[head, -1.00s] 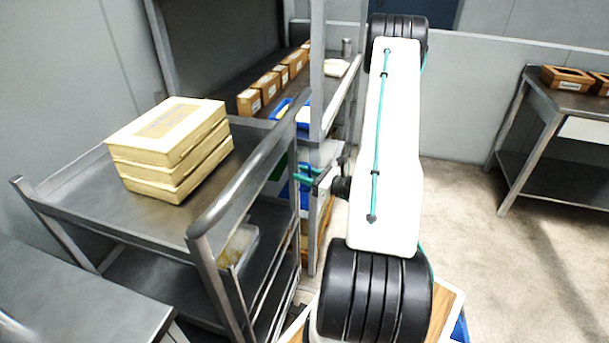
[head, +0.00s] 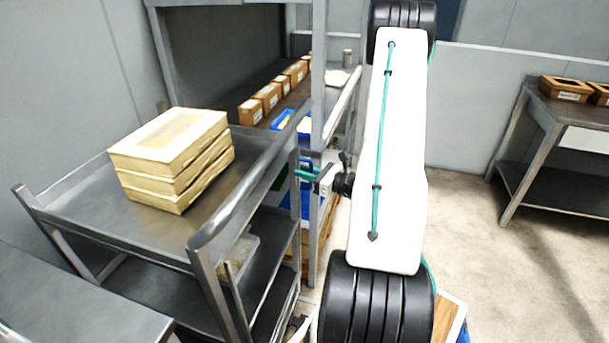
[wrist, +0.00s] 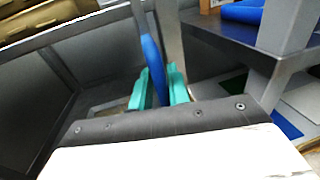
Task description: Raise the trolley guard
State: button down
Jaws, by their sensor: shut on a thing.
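The grey metal trolley (head: 80,190) stands at the left in the head view, with a stack of tan boxes (head: 172,160) on its top deck. A thick grey rail (head: 243,190) stands above the deck's right side; I cannot tell whether it is the guard. My gripper (head: 305,174) has teal fingers and is just right of this rail. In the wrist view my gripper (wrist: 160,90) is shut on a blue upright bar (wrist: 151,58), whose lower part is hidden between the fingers. A grey post stands close behind it. I cannot tell how the bar joins the trolley.
A grey rack (head: 319,90) with several brown boxes (head: 270,95) and blue bins is behind the trolley, close to my gripper. A grey bench (head: 40,290) is at the lower left. A table (head: 560,105) stands at the right, with open floor before it.

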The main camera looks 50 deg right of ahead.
jog(key=c, duration=1.5)
grip_release()
jog(key=shift+d+r, duration=0.3)
jog(key=shift+d, duration=0.15)
jog(key=shift+a, duration=0.1)
jog(key=shift+a+f, duration=0.15)
jog(key=s, duration=0.2)
jog(key=s+d, duration=0.1)
jog(key=s, duration=0.4)
jog(key=shift+s+d, duration=0.3)
